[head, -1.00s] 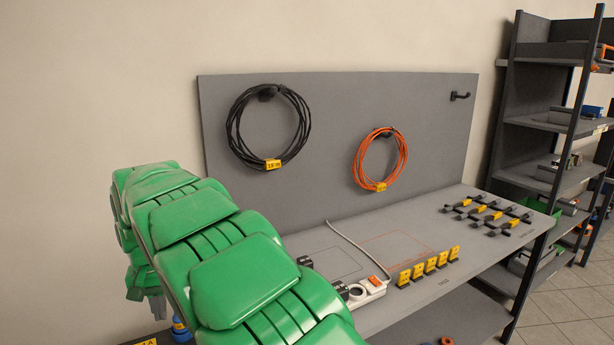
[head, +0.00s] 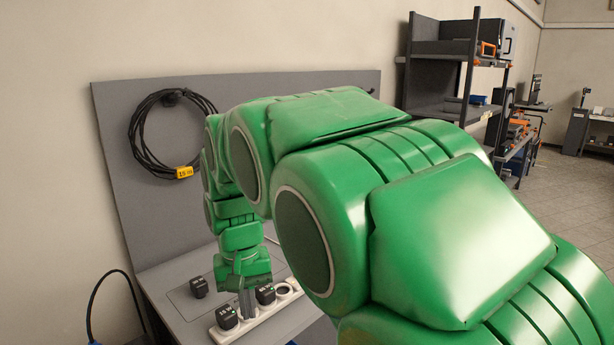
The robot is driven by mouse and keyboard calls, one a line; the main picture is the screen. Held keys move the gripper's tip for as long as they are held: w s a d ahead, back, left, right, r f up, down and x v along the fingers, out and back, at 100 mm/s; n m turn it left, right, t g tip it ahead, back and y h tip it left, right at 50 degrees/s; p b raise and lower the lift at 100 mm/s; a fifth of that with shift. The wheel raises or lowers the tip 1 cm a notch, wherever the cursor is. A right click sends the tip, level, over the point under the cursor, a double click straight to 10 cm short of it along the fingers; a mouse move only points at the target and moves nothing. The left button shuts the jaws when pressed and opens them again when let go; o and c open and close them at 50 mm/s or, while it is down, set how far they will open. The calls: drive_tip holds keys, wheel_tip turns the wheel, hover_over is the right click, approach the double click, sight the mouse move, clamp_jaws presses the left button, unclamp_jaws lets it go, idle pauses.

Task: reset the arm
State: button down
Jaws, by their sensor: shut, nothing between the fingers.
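My green arm (head: 420,230) fills the middle and right of the head view and bends down at its far end. My gripper (head: 246,303) is small and partly hard to make out, pointing down over the bench (head: 165,272). Its grey fingers look shut with nothing between them. They overlap the white power strip (head: 243,332) in the picture; I cannot tell the gap between them.
Black plugs sit on the strip (head: 227,317), and another (head: 198,287) is on the bench. A black cable coil (head: 137,128) hangs on the grey back panel (head: 110,110). Shelves (head: 425,85) stand beyond. My arm hides much of the bench.

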drive_tip(key=s+d+m, duration=0.1)
drive_tip(key=s+d, duration=0.3)
drive_tip(key=d, duration=0.6)
drive_tip(key=s+d+f+m, duration=0.1)
drive_tip(key=s+d+f, duration=0.1)
drive_tip(key=s+d, duration=0.6)
drive_tip(key=s+d+f+m+g, duration=0.1)
drive_tip(key=s+d+f, duration=0.1)
drive_tip(key=s+d, duration=0.6)
drive_tip(key=s, duration=0.5)
drive_tip(key=shift+f, duration=0.2)
